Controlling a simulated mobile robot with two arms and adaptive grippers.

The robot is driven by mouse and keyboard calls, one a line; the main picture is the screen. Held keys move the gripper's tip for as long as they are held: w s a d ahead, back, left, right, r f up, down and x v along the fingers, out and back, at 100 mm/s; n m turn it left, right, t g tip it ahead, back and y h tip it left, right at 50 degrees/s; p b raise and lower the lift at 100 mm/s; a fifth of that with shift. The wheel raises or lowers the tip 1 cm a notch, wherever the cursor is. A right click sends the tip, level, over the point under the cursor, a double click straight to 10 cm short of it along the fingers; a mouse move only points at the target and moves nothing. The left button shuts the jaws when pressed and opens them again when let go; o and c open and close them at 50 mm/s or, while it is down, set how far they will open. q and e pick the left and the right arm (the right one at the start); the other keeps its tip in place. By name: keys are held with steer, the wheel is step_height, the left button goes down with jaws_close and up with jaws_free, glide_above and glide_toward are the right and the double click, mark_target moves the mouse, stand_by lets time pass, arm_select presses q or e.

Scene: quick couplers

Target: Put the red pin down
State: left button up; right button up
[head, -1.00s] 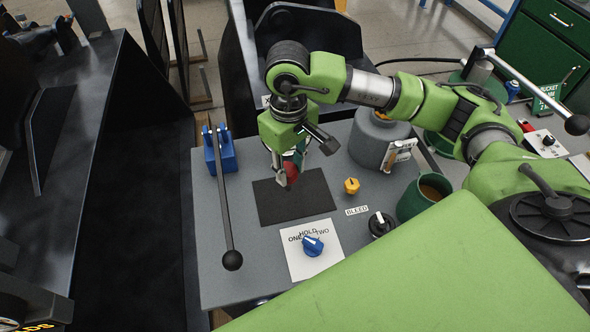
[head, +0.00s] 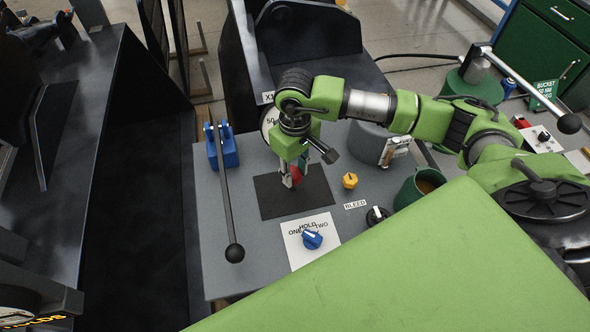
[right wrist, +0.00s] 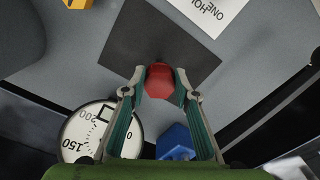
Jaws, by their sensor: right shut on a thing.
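My right gripper (head: 292,181) is shut on the red pin (head: 298,171) over the black mat (head: 315,188). In the right wrist view the red pin (right wrist: 160,81) sits between the two fingertips, with the mat (right wrist: 128,38) behind it. The fingers hide part of the pin in the head view. I cannot tell whether its lower end touches the mat. My left gripper is not in view.
A blue knob (head: 312,239) on a white plate stands in front of the mat. A yellow knob (head: 350,180) is to its right, near a green mug (head: 412,187). A blue bracket with a long black lever (head: 227,195) stands to its left.

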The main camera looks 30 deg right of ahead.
steer(key=o, duration=1.2)
steer(key=shift+r+p, duration=0.2)
steer(key=shift+p, duration=0.2)
steer(key=shift+r+b, duration=0.3)
step_height(320, 180, up, 11)
steer(key=b, duration=0.3)
steer(key=shift+r, duration=0.15)
